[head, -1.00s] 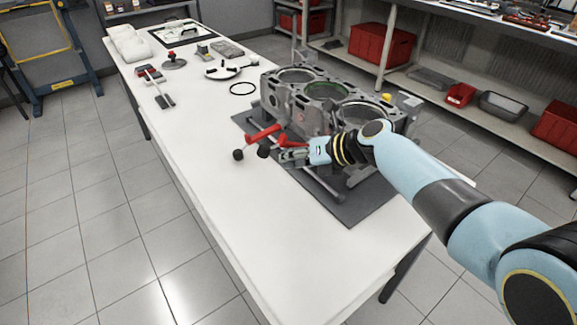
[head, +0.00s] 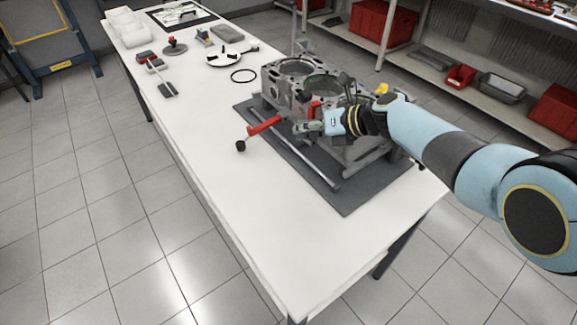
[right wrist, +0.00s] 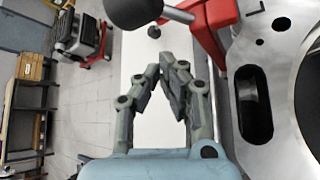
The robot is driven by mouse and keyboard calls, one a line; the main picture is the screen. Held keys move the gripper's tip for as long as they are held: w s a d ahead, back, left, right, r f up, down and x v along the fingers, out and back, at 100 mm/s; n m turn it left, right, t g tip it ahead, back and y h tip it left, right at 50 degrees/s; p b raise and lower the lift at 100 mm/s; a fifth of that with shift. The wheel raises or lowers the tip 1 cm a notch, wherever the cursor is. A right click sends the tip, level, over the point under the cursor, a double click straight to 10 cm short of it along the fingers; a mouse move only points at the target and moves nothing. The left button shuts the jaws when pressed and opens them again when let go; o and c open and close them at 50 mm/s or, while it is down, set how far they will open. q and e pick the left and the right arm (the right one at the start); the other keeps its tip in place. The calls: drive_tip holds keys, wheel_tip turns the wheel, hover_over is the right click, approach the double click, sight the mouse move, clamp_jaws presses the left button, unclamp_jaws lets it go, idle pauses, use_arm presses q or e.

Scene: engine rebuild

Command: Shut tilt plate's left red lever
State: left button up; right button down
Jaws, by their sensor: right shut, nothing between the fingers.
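The engine block (head: 290,82) sits on the tilt plate above a dark mat. One red lever (head: 265,124) sticks out low to the left and ends in a black ball (head: 241,146). A second red lever (head: 315,109) stands raised against the block, partly hidden by my gripper. My right gripper (head: 303,128) is shut and empty just below this raised lever. In the right wrist view its fingertips (right wrist: 166,62) meet near the middle. A red lever (right wrist: 213,28) and a large black ball (right wrist: 133,9) show close beyond them. My left gripper is out of view.
A black ring (head: 243,76), a white round plate (head: 226,60) and small tools lie farther back on the white table. The table's front part is clear. Shelves with red bins (head: 384,36) stand behind on the right.

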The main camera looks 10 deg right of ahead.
idle(0.5)
drive_tip(key=v, duration=1.2)
drive_tip(key=shift+s, duration=0.1)
